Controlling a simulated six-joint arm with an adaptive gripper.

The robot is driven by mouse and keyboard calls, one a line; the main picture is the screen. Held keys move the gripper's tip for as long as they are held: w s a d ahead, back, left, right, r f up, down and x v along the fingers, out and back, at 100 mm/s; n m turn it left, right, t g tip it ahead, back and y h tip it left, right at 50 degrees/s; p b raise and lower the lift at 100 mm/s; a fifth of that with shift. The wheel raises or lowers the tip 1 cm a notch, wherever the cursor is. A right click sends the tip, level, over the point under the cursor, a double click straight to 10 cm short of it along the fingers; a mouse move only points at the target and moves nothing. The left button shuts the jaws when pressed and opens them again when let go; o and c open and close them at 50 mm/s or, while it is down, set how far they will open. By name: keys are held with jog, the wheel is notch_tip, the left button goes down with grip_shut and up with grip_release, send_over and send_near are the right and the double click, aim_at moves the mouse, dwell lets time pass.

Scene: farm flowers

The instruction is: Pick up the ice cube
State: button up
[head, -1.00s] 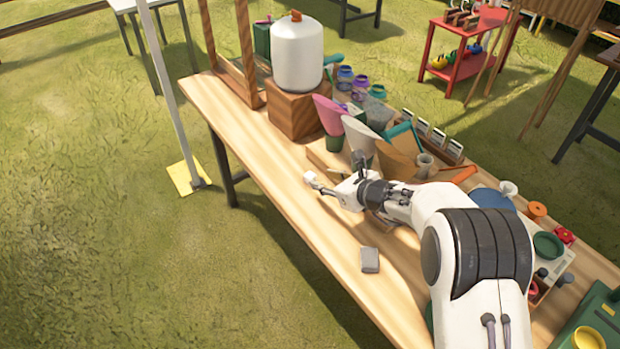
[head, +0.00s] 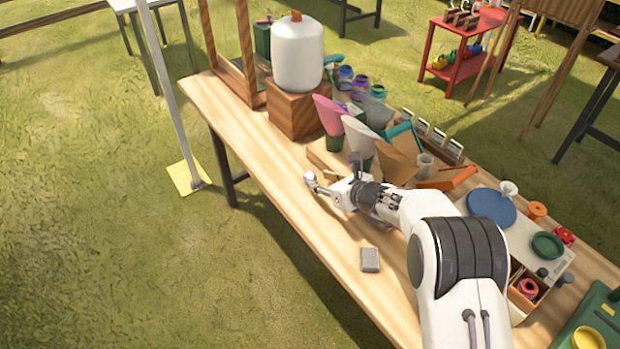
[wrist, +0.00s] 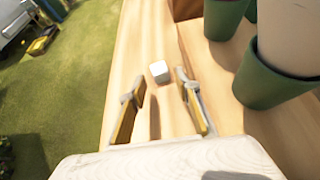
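The ice cube, a small white cube (wrist: 158,72), sits on the wooden table in the wrist view. It lies just past my fingertips, roughly between their lines. In the head view a small whitish shape (head: 309,178) at the tip of my gripper (head: 324,189) appears to be the cube, partly merged with a finger. In the wrist view my gripper (wrist: 158,90) is open, its two fingers apart with bare table between them. No contact with the cube shows.
Green pots (wrist: 268,72) stand close on the right in the wrist view. A grey block (head: 370,260) lies near the table's front edge. A white tank (head: 298,58) stands on a wooden block behind.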

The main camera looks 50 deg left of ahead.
aim_at(311, 176)
jog(key=shift+a+f, duration=0.2)
jog(key=shift+a, duration=0.2)
jog(key=shift+x, duration=2.55)
jog(key=shift+s+a+r, duration=0.1)
jog(key=shift+r, duration=0.1)
jog(key=shift+c, duration=0.5)
jog(key=c, duration=0.7)
